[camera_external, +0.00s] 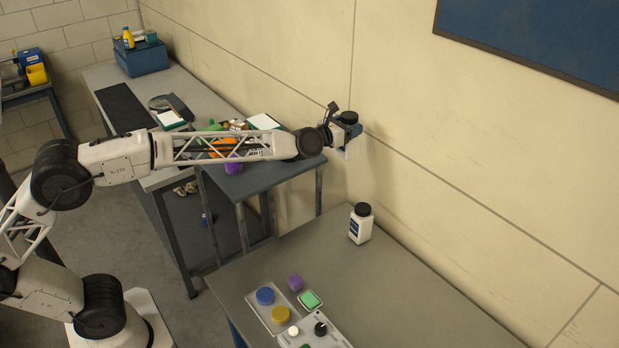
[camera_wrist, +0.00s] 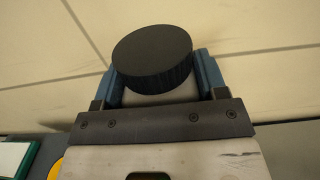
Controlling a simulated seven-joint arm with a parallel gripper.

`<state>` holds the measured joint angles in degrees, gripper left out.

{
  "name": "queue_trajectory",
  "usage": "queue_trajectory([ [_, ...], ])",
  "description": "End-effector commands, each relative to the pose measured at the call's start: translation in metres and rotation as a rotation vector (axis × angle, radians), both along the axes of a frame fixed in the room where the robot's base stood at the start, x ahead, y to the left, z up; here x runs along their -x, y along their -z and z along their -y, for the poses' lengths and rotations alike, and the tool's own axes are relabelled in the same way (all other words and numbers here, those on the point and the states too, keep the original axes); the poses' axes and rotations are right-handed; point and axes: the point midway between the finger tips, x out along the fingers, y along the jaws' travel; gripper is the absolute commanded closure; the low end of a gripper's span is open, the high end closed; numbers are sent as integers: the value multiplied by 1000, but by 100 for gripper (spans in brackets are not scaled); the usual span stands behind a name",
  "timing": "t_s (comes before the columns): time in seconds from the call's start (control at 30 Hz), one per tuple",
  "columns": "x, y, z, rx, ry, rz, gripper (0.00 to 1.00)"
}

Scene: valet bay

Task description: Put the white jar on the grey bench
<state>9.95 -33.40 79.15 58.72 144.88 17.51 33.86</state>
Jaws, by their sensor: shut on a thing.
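My gripper (camera_external: 345,131) is raised near the wall, beyond the end of the blue-grey table. In the wrist view, its two blue fingers (camera_wrist: 160,85) are shut on a jar with a ribbed black lid (camera_wrist: 152,55); the body just under the lid is pale and mostly hidden by the gripper. The held jar's black lid also shows in the external view (camera_external: 349,117). A similar white jar (camera_external: 360,226) with a black lid and dark label stands upright on the near grey bench (camera_external: 400,290), below and apart from my gripper.
The near bench's front holds a tray (camera_external: 268,318) with blue and yellow round pieces, a purple block (camera_external: 295,283) and a green piece (camera_external: 310,300). Its right part is clear. The blue-grey table (camera_external: 285,170) is cluttered under my arm. A long bench (camera_external: 97,77) stands behind.

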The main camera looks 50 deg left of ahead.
Motion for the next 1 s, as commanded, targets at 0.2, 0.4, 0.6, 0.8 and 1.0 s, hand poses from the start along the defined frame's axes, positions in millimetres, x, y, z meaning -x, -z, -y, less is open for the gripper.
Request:
queue_trajectory([
  [0.2, 2, -36, -44, -1, 1, 5, 75],
  [0.4, 7, -63, -79, -1, 2, 4, 75],
  [0.6, 14, -82, -105, 0, 1, 4, 75],
  [0.8, 19, -92, -119, 0, 0, 3, 75],
  [1.0, 20, -94, -122, 0, 0, 1, 75],
])
